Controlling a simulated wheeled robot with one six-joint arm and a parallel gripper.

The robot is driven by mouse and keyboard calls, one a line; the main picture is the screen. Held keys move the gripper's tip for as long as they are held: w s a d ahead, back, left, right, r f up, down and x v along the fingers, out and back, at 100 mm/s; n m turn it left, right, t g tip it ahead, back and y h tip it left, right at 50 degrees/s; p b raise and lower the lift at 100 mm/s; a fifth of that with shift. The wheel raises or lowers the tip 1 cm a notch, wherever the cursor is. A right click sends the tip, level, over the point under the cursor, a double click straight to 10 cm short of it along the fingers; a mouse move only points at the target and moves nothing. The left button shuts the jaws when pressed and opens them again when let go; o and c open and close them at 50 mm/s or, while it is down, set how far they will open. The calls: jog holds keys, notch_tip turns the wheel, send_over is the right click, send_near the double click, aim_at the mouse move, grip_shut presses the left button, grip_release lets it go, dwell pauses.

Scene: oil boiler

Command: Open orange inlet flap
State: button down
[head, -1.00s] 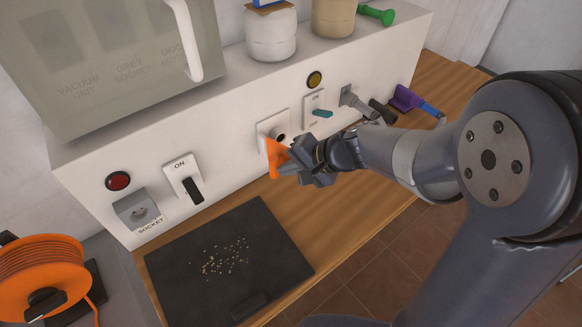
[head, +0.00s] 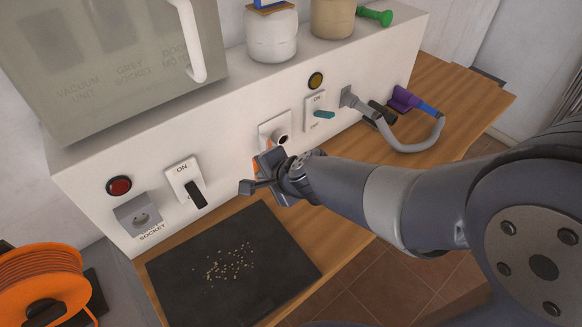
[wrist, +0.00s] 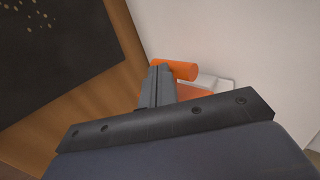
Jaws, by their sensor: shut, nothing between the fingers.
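The white inlet (head: 276,131) is on the front of the white housing, and its dark round opening shows in the head view. The orange flap (head: 257,169) hangs below it, mostly hidden behind my gripper (head: 267,162). In the wrist view, the flap's orange cylindrical end (wrist: 178,70) shows just beyond the shut fingertips of my gripper (wrist: 158,72). An orange flat part (wrist: 194,92) shows to their right. The fingers are empty and beside the flap; I cannot tell whether they touch it.
A black mat (head: 225,262) with scattered pellets lies on the wooden counter (head: 330,245) below. To the right, a grey hose (head: 410,149) loops to a purple holder (head: 403,98). A switch (head: 186,182) is left of the inlet, and a teal-handled switch (head: 322,114) is right.

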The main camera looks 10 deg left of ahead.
jog(key=shift+a, duration=0.3)
dwell(0.4)
jog(key=shift+w+d, duration=0.5)
jog(key=shift+w, duration=0.1)
jog(key=shift+d+b, duration=0.1)
jog(key=shift+b, duration=0.2)
